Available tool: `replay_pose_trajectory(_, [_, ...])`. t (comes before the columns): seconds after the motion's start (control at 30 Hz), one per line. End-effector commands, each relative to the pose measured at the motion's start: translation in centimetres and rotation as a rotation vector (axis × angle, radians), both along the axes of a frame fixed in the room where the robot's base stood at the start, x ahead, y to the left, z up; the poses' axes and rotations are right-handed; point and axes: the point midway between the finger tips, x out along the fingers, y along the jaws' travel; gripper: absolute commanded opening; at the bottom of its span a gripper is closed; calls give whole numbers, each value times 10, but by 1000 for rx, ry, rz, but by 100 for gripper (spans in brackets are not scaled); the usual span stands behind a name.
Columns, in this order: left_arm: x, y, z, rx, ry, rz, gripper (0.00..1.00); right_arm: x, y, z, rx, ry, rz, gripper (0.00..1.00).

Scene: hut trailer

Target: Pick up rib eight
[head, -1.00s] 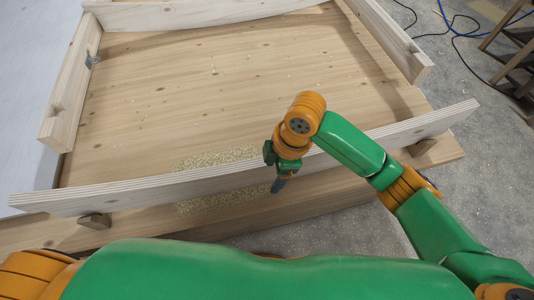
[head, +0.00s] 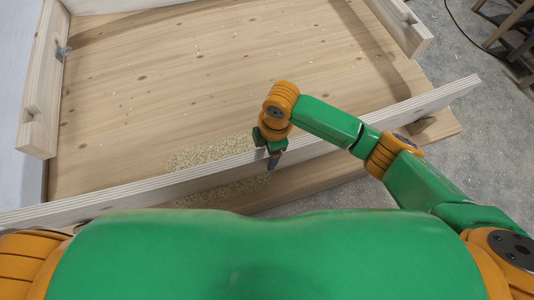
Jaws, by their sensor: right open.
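A long, pale plywood rib (head: 190,182) stands on edge across the near side of the wooden deck. No label shows, so I cannot tell for sure that it is rib eight. My right gripper (head: 272,158) points down at the middle of this rib. One dark finger shows in front of the rib's near face, and the rest of the gripper is over its top edge. The far finger is hidden, so I cannot tell whether the jaws touch the wood. My left gripper is not in view.
Sawdust (head: 208,153) lies on the deck (head: 200,80) on both sides of the rib. A left side board (head: 40,85), a right side board (head: 398,25) and a far rib bound the deck. A wooden step stand (head: 510,30) is at the upper right.

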Motion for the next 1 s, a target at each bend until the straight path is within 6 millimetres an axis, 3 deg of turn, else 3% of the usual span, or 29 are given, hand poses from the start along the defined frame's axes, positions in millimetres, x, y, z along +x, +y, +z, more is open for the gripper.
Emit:
replay_pose_trajectory(0.63, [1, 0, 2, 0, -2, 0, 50, 0, 0, -5, 1, -1, 0, 72])
replay_pose_trajectory(0.67, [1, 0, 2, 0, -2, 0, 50, 0, 0, -5, 1, 0, 0, 67])
replay_pose_trajectory(0.9, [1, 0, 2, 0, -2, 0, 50, 0, 0, -5, 0, 0, 0, 2])
replay_pose_trajectory(1.0, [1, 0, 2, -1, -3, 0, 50, 0, 0, -5, 0, 0, -1, 0])
